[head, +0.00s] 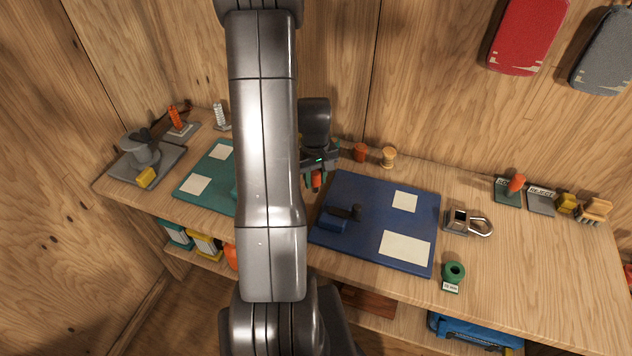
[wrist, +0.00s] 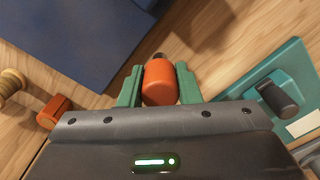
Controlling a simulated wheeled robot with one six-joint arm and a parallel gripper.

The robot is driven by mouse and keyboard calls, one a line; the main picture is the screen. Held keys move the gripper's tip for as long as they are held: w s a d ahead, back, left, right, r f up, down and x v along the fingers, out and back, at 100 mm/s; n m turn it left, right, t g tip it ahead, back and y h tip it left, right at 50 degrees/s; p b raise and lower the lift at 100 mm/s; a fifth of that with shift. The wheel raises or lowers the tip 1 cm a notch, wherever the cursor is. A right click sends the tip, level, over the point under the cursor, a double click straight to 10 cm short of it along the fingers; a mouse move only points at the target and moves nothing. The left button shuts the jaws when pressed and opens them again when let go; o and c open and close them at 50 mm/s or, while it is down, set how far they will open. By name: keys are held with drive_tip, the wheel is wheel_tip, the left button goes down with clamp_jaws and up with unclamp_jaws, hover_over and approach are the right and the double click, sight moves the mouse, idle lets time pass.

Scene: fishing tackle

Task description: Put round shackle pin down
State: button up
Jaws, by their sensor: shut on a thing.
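My gripper (wrist: 160,88) is shut on an orange round piece (wrist: 160,84) with a grey metal end, which I take to be the round shackle pin. The green fingers press on both its sides. In the head view the orange piece (head: 316,179) shows below my gripper (head: 315,178), over the bench near the blue mat's back left corner. I cannot tell whether it touches the wood. A metal shackle (head: 482,226) lies by a small grey block right of the blue mat.
The blue mat (head: 375,190) carries a dark tool, a blue block and pale cards. A teal mat (head: 203,168) lies left, partly hidden by my arm. An orange piece (head: 360,152) and a wooden spool (head: 389,157) stand behind the blue mat. A green ring (head: 454,271) is at front right.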

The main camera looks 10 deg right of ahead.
drive_tip(key=shift+f, duration=1.15)
drive_tip(key=shift+f, duration=0.2)
drive_tip(key=o, duration=1.1)
drive_tip(key=shift+r, duration=0.1)
